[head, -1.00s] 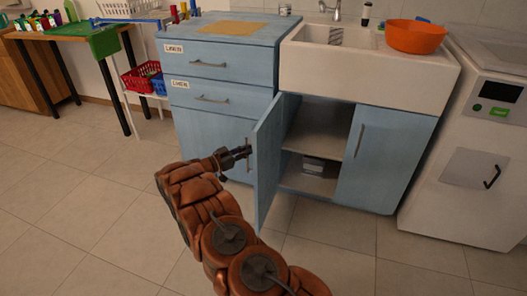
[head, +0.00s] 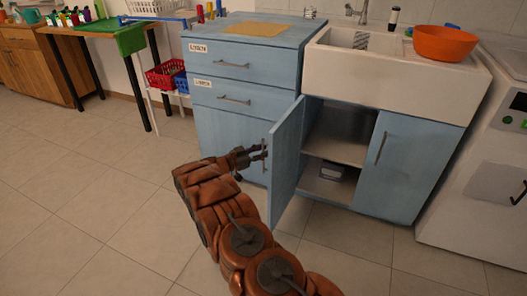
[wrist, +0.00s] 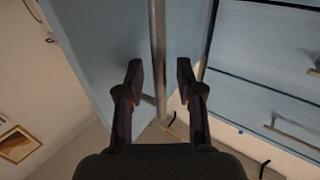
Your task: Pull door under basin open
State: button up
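The blue left door (head: 287,165) under the basin stands swung out from the cabinet and shows nearly edge-on in the head view. My gripper (head: 264,151) is at its outer face, on the left side of the door. In the wrist view the door (wrist: 95,45) fills the upper left, with its vertical metal handle (wrist: 157,40) running down between my fingers. My gripper (wrist: 160,80) is open, one finger on each side of the handle; contact cannot be told. The white basin (head: 390,75) sits above the cabinet.
The right cabinet door (head: 405,165) is shut. Inside the open side is a shelf (head: 340,148) with a small grey item below. A blue drawer unit (head: 235,75) stands to the left, a white appliance (head: 480,190) to the right. The tiled floor in front is clear.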

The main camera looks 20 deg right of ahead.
jog(key=s+a, duration=0.1)
jog(key=a, duration=1.1)
jog(key=shift+s, duration=0.35)
jog(key=shift+d, duration=0.1)
